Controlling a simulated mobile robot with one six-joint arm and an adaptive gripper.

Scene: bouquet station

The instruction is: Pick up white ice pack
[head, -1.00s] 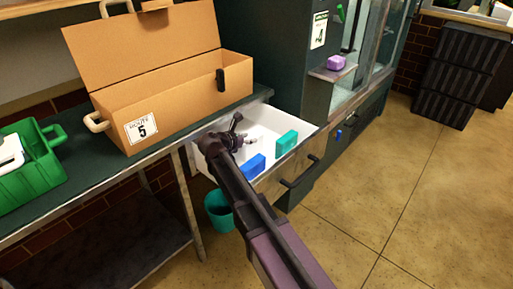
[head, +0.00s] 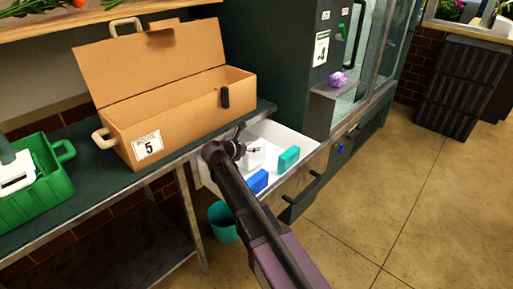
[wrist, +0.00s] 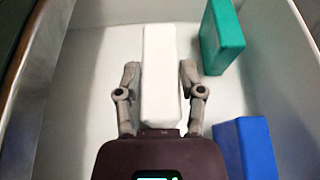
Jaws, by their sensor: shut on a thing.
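The white ice pack (wrist: 163,70) stands in the white-lined open drawer (head: 297,133), between the two fingers of my gripper (wrist: 159,80). The fingers are shut on its two long sides. In the head view my gripper (head: 242,146) reaches down into the drawer, and the pack is hard to make out against the white lining. A teal ice pack (wrist: 222,38) stands to the right of the white one, and a blue one (wrist: 245,148) is nearer at the right; both are apart from my gripper.
An open cardboard box (head: 180,115) marked 5 stands on the counter left of the drawer. A green crate (head: 40,185) is at the far left. A teal bin (head: 222,222) stands below the drawer. The drawer walls are close around my gripper.

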